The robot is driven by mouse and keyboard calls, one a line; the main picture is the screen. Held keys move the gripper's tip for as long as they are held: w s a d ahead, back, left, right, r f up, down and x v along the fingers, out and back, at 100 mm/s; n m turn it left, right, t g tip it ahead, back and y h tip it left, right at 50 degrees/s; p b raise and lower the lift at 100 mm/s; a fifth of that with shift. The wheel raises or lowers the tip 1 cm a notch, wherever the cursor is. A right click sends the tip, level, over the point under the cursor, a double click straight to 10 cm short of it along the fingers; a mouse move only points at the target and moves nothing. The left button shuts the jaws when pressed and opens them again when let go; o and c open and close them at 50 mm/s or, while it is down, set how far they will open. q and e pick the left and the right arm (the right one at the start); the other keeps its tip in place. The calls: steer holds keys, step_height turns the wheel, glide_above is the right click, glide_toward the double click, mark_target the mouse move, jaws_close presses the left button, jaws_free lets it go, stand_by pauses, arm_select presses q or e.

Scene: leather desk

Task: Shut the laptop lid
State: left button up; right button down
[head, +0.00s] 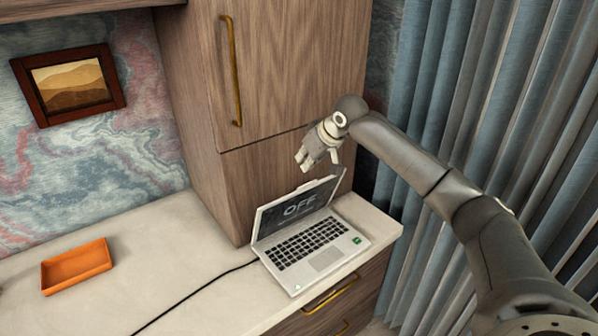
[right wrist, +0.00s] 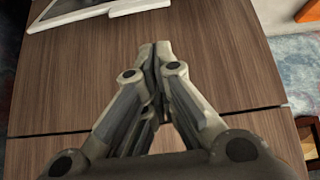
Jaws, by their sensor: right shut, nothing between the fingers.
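The laptop (head: 311,242) stands open on the right part of the pale desk top, its silver base and dark keyboard facing up. Its lid (head: 297,207) is raised, and the dark screen reads "OFF". My right gripper (head: 305,163) is above the lid's top edge, near the cabinet front, shut and empty. In the right wrist view the closed fingertips (right wrist: 155,46) point toward the top. Part of the laptop (right wrist: 85,12) shows there at the top left, apart from the fingers. My left gripper is not in view.
A tall wooden cabinet (head: 275,75) with a brass handle rises behind the laptop. A black cable (head: 200,291) runs from the laptop across the desk. An orange tray (head: 77,267) sits at the left. Grey-blue curtains (head: 480,90) hang at the right. The desk between tray and laptop is mostly clear.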

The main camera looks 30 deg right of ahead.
steer(key=w+f+p, duration=0.1)
steer(key=f, duration=0.1)
steer(key=w+f+p, duration=0.1)
steer(key=f, duration=0.1)
steer(key=w+d+f+p, duration=0.1)
steer(key=f+p, duration=0.1)
steer(key=shift+d, duration=0.1)
steer(key=shift+s+f, duration=0.15)
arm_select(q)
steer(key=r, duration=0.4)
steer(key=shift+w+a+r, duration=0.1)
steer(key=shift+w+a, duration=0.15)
